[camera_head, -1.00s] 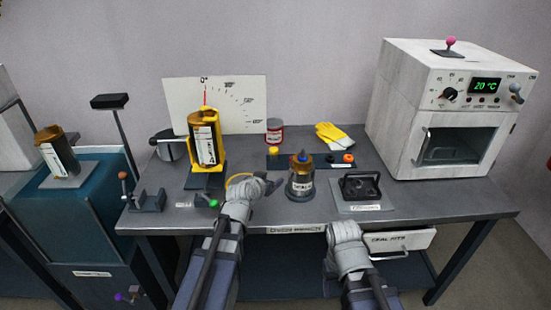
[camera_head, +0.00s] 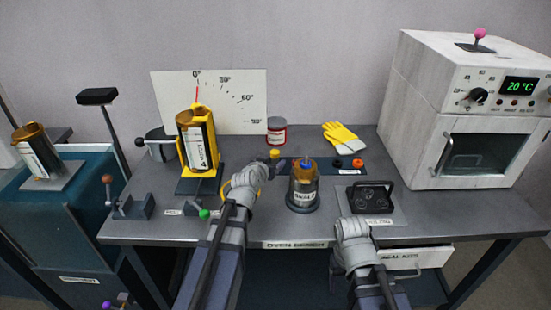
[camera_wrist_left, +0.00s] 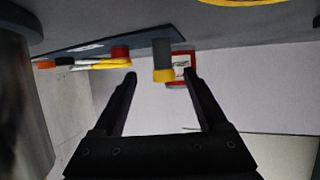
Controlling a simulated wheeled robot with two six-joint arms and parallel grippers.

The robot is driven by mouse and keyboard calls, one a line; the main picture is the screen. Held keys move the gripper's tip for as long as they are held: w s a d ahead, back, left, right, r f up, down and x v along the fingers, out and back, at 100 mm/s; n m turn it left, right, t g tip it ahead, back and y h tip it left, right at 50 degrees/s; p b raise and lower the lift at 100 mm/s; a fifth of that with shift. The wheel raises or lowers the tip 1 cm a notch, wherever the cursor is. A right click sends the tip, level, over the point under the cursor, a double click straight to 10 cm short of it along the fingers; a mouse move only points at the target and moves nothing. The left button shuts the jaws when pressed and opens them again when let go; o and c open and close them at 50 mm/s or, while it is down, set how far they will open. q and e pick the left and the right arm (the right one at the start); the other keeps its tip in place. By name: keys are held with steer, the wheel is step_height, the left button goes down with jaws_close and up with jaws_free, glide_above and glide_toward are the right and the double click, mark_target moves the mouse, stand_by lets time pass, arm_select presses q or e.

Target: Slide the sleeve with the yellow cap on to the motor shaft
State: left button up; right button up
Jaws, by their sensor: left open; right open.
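The sleeve's yellow cap (camera_head: 274,154) shows at the back of the bench in the head view. In the left wrist view the grey sleeve with the yellow cap (camera_wrist_left: 163,75) stands between and beyond my left fingertips, apart from both. My left gripper (camera_head: 276,166) is open and empty; it also shows in the left wrist view (camera_wrist_left: 160,77). A dark cylinder with a copper top and blue tip (camera_head: 304,186) stands upright to its right. Another cylinder (camera_head: 196,142) leans in a yellow cradle. I cannot tell which carries the motor shaft. My right gripper (camera_head: 350,218) is at the bench front, its fingers hard to make out.
Black and orange caps (camera_head: 357,163) sit on the rear strip, right of the yellow cap. A black-handled block (camera_head: 371,197) is near my right wrist. An oven (camera_head: 463,110) fills the right end.

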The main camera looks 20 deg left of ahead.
mark_target(274, 158)
arm_select(q)
steer(key=shift+b+x, duration=0.95)
steer(key=shift+x, duration=2.15)
steer(key=shift+a+r, duration=0.1)
steer(key=shift+a, duration=0.1)
steer(key=shift+c, duration=0.4)
jaws_close()
